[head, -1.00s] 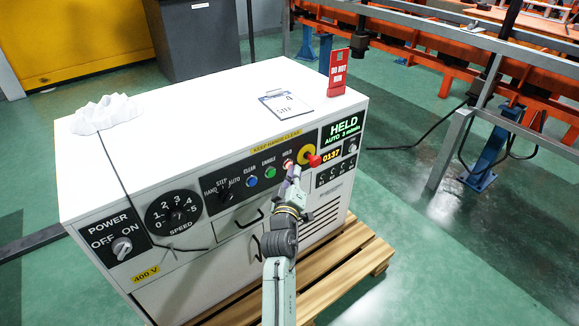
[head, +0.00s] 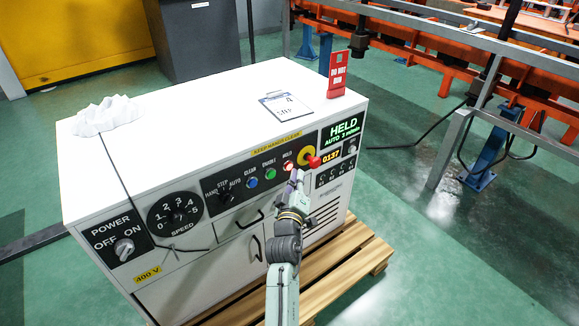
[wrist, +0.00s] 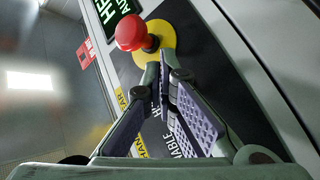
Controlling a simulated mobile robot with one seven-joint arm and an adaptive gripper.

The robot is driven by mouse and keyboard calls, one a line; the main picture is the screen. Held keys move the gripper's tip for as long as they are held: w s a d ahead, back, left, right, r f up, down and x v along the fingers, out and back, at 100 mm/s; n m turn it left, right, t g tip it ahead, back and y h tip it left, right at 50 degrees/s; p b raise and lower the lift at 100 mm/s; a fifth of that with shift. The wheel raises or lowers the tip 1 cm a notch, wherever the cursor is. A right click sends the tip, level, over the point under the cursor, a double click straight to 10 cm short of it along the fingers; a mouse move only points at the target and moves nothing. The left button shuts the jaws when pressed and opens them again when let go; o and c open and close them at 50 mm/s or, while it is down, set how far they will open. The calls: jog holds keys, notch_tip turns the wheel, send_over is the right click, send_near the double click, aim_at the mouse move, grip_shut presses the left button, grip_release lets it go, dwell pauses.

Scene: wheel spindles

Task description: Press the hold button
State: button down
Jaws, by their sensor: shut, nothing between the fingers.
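The hold button (head: 288,166) is a small round button, glowing red, under the HOLD label on the dark panel of the white cabinet (head: 220,115). My gripper (head: 296,172) is shut and empty, its tips just below and right of the button in the head view. I cannot tell whether they touch the panel. In the wrist view, the closed fingertips (wrist: 160,72) point at the panel and hide the button. The display (head: 343,131) reads HELD, AUTO, 3 m/min.
A red mushroom button (head: 314,161) on a yellow disc stands out close right of my fingertips; it also shows in the wrist view (wrist: 130,32). A green button (head: 270,173) and a blue button (head: 253,182) sit to the left. A clipboard (head: 286,105) lies on top.

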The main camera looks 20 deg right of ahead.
jog(key=s+p, duration=0.1)
jog(key=s+d+p, duration=0.1)
jog(key=s, duration=0.1)
jog(key=s+p, duration=0.1)
jog(key=p, duration=0.1)
jog(key=shift+s+d, duration=0.3)
jog(key=shift+d, duration=0.05)
dwell(0.6)
